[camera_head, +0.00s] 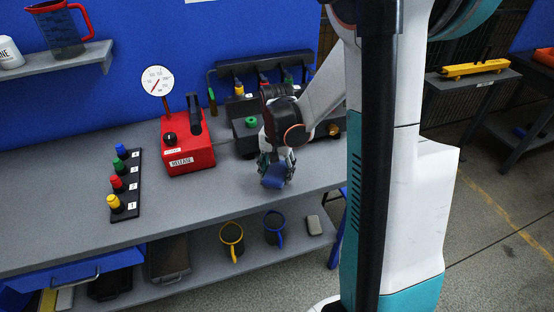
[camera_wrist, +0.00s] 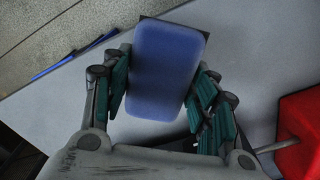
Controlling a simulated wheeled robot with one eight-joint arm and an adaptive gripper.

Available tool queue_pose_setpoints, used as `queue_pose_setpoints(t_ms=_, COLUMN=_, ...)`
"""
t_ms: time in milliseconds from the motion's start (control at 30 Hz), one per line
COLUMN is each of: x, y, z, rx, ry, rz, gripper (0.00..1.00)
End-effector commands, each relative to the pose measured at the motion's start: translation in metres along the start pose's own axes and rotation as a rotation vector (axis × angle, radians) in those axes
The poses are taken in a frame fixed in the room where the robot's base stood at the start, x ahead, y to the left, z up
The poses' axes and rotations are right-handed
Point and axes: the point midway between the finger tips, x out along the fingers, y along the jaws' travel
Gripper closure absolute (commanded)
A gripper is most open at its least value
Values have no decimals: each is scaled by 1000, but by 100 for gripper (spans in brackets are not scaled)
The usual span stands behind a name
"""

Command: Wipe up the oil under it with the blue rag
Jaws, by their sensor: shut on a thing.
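The blue rag (camera_head: 273,181) looks like a rounded block. My gripper (camera_head: 275,167) is shut on it, low over the grey workbench (camera_head: 225,207) near its front right part. In the wrist view, the rag (camera_wrist: 165,70) sits between the two fingers of my gripper (camera_wrist: 160,95). A dark edge shows behind the rag's far end in the wrist view; I cannot tell whether it is oil. I cannot tell whether the rag touches the bench. No oil can be clearly made out elsewhere.
A red box marked RELEASE (camera_head: 188,145) with a round gauge (camera_head: 157,81) stands left of my gripper. A black strip with several coloured knobs (camera_head: 124,183) lies further left. A dark rack (camera_head: 265,70) stands behind.

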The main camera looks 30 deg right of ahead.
Motion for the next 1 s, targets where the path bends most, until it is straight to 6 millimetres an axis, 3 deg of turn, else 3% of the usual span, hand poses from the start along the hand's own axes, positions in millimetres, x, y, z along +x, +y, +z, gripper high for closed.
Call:
queue_pose_setpoints(t_ms=400, x=-36, y=-3, z=-7, rx=-5, ry=0, rz=0, gripper=72)
queue_pose_setpoints(t_ms=1000, x=-35, y=-2, z=-8, rx=-3, ry=0, rz=0, gripper=72)
